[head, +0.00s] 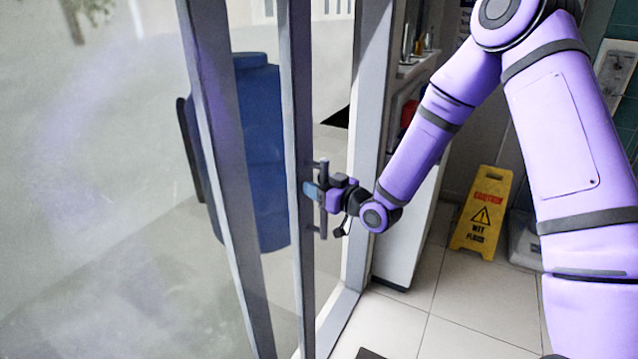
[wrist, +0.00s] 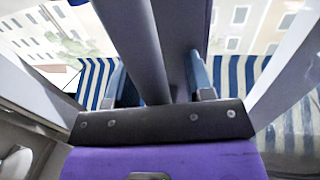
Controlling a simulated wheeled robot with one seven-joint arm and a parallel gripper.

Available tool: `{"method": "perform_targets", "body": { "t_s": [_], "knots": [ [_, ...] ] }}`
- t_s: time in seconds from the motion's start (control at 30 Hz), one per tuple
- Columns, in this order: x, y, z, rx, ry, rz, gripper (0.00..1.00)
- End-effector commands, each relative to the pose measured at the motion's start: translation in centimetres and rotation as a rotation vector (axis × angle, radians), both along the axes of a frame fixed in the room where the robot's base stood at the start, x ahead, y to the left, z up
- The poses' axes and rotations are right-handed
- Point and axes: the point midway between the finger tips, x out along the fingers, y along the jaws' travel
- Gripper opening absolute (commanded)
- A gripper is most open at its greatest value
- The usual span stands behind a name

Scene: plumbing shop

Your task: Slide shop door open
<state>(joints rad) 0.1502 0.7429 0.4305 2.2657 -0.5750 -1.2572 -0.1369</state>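The shop door is a glass panel in a grey metal frame (head: 302,120), left of centre in the head view. A vertical bar handle (head: 323,168) stands on the frame's edge. There is a gap between this edge and the grey jamb on the right. My gripper (head: 313,191) is at the handle, its blue fingertips close to the frame. In the wrist view, the two blue fingers of my gripper (wrist: 158,80) stand wide apart. Grey upright bars (wrist: 133,40) run between them. I cannot tell whether either finger touches the handle.
A blue barrel (head: 262,150) stands behind the glass. A grey jamb (head: 369,100) and a white cabinet (head: 407,240) are right of the gripper. A yellow wet-floor sign (head: 483,212) stands farther right. The tiled floor (head: 440,330) in front is mostly clear.

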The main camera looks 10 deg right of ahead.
Motion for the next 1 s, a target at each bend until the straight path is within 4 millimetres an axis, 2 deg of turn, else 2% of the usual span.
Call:
{"method": "perform_targets", "body": {
  "t_s": [0.27, 0.7, 1.0],
  "knots": [
    [-0.7, -0.8, 0.0, -0.001, 0.001, -0.003, 0.48],
    [-6.4, -5.9, 0.1, -0.001, 0.001, -0.002, 0.48],
    [-8.0, -7.2, 0.2, -0.001, -0.001, 0.000, 0.48]
  ]
}}
